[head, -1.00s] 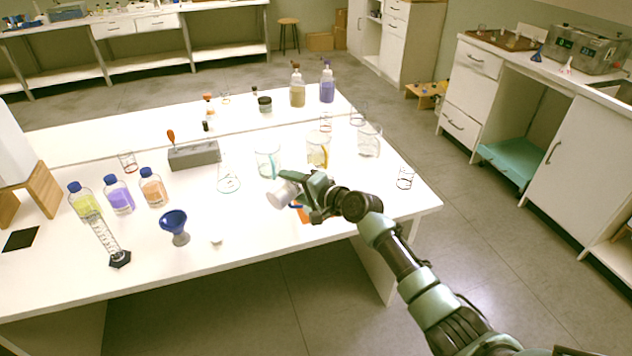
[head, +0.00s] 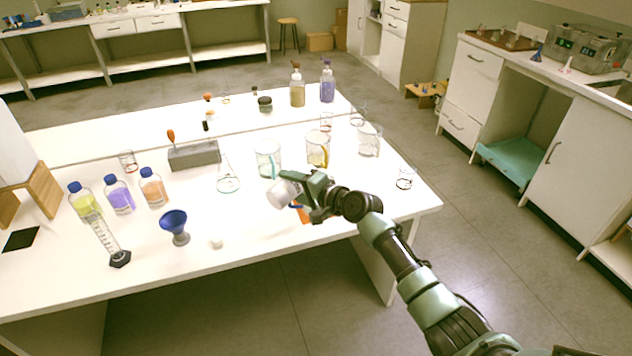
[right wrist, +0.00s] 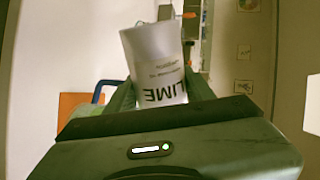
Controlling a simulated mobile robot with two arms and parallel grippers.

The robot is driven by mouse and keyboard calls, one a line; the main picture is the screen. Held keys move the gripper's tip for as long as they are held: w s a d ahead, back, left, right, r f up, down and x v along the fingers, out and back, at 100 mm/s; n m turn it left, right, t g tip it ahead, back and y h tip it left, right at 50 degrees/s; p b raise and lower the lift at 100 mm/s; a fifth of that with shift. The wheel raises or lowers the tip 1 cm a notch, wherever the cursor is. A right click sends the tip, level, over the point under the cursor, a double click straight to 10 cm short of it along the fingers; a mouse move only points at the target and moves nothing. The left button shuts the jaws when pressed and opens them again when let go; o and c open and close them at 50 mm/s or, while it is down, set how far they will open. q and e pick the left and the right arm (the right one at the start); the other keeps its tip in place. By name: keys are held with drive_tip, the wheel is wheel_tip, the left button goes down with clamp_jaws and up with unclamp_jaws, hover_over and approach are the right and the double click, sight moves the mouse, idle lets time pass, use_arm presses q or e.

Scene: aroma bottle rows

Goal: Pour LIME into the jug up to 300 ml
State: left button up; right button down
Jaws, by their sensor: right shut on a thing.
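My right gripper (head: 303,188) is shut on the white LIME bottle (head: 281,194) and holds it above the table's front right part. The bottle leans left in the head view. The right wrist view shows its black LIME lettering (right wrist: 163,92), partly hidden by the gripper. Three clear jugs stand behind the gripper: one with a teal handle (head: 268,158), one with a yellow handle (head: 318,150) and a plain-looking one (head: 369,140). I cannot read their scales or tell whether they hold liquid. My left gripper is not in view.
Yellow (head: 86,203), purple (head: 118,197) and orange (head: 152,189) bottles stand at left, near a measuring cylinder (head: 108,241) and blue funnel (head: 174,225). A flask (head: 228,180) stands left of the jugs. A small white piece (head: 217,242) lies near the front edge.

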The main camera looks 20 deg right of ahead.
idle(0.4)
drive_tip(key=shift+s+a+f+n, duration=0.1)
drive_tip(key=shift+a+f+n, duration=0.1)
drive_tip(key=shift+f+n, duration=0.1)
drive_tip(key=shift+s+a+f+n+t+h, duration=0.15)
drive_tip(key=shift+a+f+n+t+h, duration=0.2)
drive_tip(key=shift+n, duration=0.35)
drive_tip(key=shift+d, duration=0.1)
drive_tip(key=shift+w+d+n+t+h, duration=0.15)
drive_tip(key=shift+n+t+h, duration=0.1)
drive_tip(key=shift+n, duration=0.35)
drive_tip(key=shift+w+d+n+t+h, duration=0.1)
drive_tip(key=shift+d+n+h, duration=0.1)
drive_tip(key=shift+n, duration=0.4)
drive_tip(key=shift+w+d+r+n+t+b, duration=0.15)
drive_tip(key=shift+n+t, duration=0.1)
drive_tip(key=shift+n, duration=0.3)
drive_tip(key=shift+d+r+n+t+b, duration=0.15)
drive_tip(key=shift+n+t, duration=0.1)
drive_tip(key=shift+n, duration=0.3)
drive_tip(key=shift+f, duration=0.1)
